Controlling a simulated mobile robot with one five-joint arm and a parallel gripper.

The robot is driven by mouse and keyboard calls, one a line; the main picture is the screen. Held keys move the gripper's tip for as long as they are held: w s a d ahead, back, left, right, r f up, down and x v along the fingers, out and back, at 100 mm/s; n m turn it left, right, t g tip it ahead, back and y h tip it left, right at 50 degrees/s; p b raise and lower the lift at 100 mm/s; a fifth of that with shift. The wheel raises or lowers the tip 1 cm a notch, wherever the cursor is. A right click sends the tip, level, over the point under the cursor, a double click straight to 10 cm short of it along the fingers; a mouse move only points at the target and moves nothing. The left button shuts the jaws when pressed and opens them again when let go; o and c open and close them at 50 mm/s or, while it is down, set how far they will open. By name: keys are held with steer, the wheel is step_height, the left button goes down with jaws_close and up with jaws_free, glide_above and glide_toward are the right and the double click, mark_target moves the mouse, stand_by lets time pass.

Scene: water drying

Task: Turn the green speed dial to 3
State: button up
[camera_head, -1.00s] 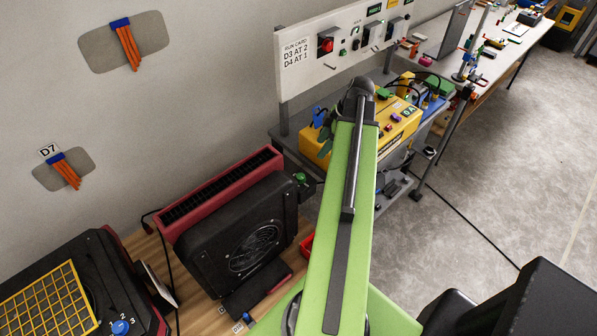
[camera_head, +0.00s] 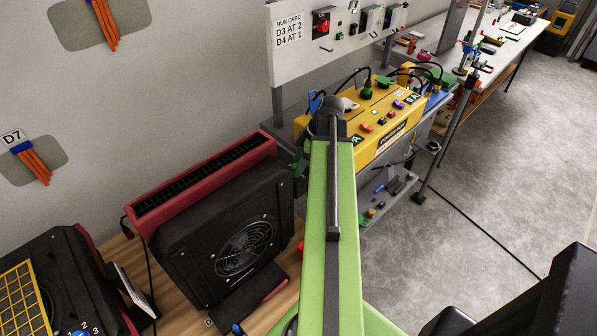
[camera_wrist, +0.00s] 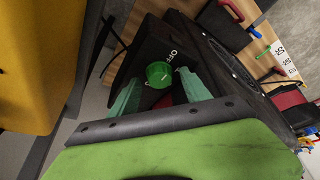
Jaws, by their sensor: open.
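The green speed dial (camera_wrist: 158,72) is on the dark side face of the black fan unit (camera_head: 228,235), with a white OFF label beside it. Its pale mark is too small for me to tell the setting. In the wrist view my gripper (camera_wrist: 160,82) is open, with one teal finger on each side of the dial in the picture. I cannot tell whether the fingers touch it. In the head view my gripper (camera_head: 299,167) is at the fan's right side, where the dial is hidden or indistinct.
A red slotted housing (camera_head: 200,185) tops the fan. A yellow box (camera_head: 385,120) with cables stands behind my arm and looms at left in the wrist view. A run card (camera_head: 288,30) reads D3 AT 2, D4 AT 1. Bare floor (camera_head: 480,190) lies to the right.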

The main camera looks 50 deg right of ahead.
steer(key=shift+f, duration=0.1)
jaws_close()
steer(key=shift+s+a+m+h, duration=0.1)
steer(key=shift+a+m+h, duration=0.15)
steer(key=shift+m, duration=0.65)
steer(key=shift+d+m+t+h, duration=0.15)
steer(key=shift+m+t+h, duration=0.2)
steer(key=shift+m, duration=0.35)
jaws_free()
